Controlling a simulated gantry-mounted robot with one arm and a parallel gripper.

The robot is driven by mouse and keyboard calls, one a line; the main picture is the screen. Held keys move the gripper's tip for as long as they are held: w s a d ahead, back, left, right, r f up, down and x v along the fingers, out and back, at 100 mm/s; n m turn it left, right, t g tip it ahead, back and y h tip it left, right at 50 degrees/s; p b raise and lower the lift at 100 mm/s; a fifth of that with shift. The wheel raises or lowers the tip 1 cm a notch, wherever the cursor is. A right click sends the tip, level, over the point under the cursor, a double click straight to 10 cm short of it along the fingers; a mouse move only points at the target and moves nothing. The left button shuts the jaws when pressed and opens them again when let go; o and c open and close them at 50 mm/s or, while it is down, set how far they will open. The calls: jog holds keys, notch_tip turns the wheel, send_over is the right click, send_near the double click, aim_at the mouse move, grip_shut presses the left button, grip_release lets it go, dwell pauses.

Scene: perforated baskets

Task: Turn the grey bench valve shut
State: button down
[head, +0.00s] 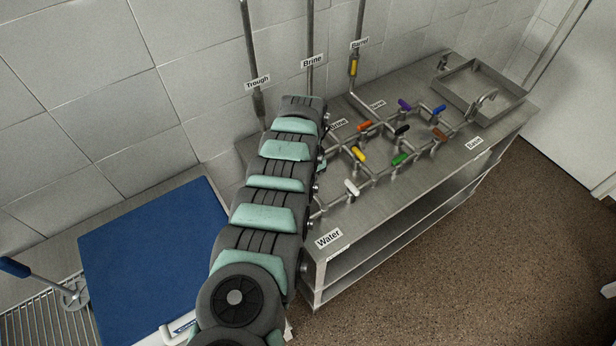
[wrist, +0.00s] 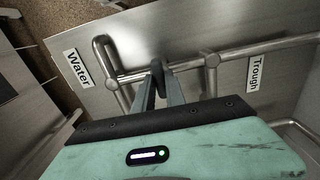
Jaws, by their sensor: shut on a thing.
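The grey bench valve's dark grey handle (wrist: 156,66) shows in the wrist view on a steel pipe (wrist: 188,65), between the Water label (wrist: 78,69) and the Trough label (wrist: 254,73). My gripper (wrist: 159,84) is shut on this handle, with one finger on each side. The handle looks set across the pipe, but the fingers hide much of it and I cannot tell its exact angle. In the head view my arm covers the gripper and the grey valve.
The steel bench (head: 378,215) carries other valves: white (head: 351,187), yellow (head: 358,154), green (head: 399,159), orange (head: 364,126), black (head: 402,130), purple (head: 404,105), blue (head: 439,110) and brown (head: 440,135). A basin (head: 480,92) is at the far end. A blue board (head: 150,260) lies left.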

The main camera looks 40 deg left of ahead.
jog(key=c, duration=1.4)
grip_release()
jog(key=shift+r, duration=0.1)
notch_tip(320, 180, up, 11)
jog(key=shift+f, duration=0.15)
